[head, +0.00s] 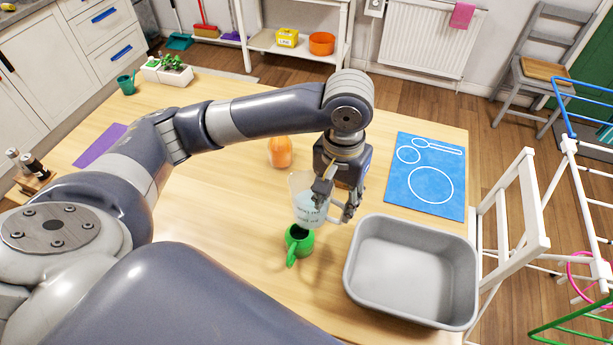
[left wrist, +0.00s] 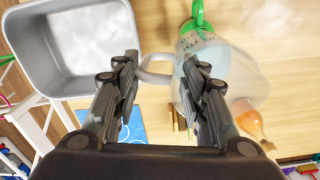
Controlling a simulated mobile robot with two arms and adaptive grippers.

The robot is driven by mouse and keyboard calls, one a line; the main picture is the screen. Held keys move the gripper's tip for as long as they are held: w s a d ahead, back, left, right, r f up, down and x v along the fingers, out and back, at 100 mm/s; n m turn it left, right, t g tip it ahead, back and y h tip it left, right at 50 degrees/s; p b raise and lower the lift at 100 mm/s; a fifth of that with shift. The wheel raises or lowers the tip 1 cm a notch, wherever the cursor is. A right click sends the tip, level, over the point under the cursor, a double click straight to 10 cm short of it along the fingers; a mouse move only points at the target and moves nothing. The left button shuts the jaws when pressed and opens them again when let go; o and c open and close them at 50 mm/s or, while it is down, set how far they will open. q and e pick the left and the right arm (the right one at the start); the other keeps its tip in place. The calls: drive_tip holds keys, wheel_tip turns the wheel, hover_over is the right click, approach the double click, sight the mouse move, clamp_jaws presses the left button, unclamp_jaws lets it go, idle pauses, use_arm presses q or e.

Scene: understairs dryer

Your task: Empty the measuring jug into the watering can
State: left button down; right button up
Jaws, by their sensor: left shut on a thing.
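My left gripper (head: 335,205) is shut on the handle of the clear measuring jug (head: 305,205). The left wrist view shows the handle (left wrist: 155,68) between my fingers (left wrist: 160,85) and the jug body (left wrist: 235,75) to their right. The jug has printed markings and a pale bluish tint low down; how much liquid it holds is unclear. It is held over the table, just behind and partly above the green watering can (head: 298,243), which stands on the table. The can also shows in the left wrist view (left wrist: 199,14). My right gripper is out of view.
A grey basin (head: 357,262) stands right of the can. A blue mat (head: 428,150) with white outlines lies behind it. An orange bottle (head: 280,153) stands behind the jug. A darker green can (head: 126,84) and planters (head: 168,75) are at the back left.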

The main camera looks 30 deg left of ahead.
use_arm(q)
drive_tip(key=w+d+f+n+p, duration=0.2)
drive_tip(key=d+f+p, duration=0.4)
drive_tip(key=d+p, duration=0.4)
drive_tip(key=shift+w+d+h, duration=0.3)
drive_tip(key=shift+w+d, duration=0.1)
drive_tip(key=shift+w, duration=0.15)
drive_tip(key=shift+a, duration=0.15)
